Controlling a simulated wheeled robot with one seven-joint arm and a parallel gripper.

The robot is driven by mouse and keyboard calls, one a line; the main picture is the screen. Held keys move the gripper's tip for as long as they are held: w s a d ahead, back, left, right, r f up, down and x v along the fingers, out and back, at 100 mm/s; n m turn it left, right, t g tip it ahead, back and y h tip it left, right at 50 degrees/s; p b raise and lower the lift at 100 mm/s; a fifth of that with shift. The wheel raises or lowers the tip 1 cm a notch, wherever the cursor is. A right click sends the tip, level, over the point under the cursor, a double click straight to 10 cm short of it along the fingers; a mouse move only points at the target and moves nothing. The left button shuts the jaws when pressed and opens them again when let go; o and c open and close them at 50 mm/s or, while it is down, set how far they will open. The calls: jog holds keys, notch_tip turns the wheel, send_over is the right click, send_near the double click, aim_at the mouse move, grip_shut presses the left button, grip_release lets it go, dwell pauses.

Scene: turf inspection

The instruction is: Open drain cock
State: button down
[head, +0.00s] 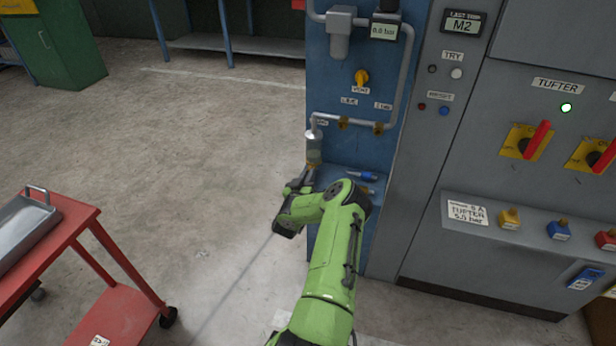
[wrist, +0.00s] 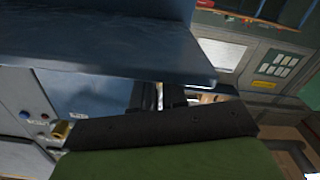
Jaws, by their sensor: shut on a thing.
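A filter bowl (head: 314,148) hangs under a grey pipe at the left edge of the blue panel (head: 345,55). The drain cock (head: 313,164) shows as a small brass-coloured part at the bottom of the bowl. My gripper (head: 305,182) is right below the bowl, its jaws shut on the drain cock. The contact itself is small and partly hidden by the jaws. In the wrist view the dark fingers (wrist: 159,96) are close together with a thin light gap; the cock cannot be made out there.
A blue shelf (head: 375,174) with small tools is just right of my gripper. A yellow valve knob (head: 361,77) sits above. The grey tufter cabinet (head: 430,200) stands at right, a red cart (head: 75,235) at left. Floor between is clear.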

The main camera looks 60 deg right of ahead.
jog(key=shift+r+m+p, duration=0.25)
jog(key=shift+m+p, duration=0.65)
jog(key=shift+p, duration=0.25)
jog(key=shift+f+m+p, duration=0.25)
jog(key=shift+m+p, duration=0.25)
jog(key=shift+m, duration=0.5)
jog(key=c, duration=1.4)
grip_release()
jog(key=shift+c, duration=0.2)
jog(key=shift+a, duration=0.15)
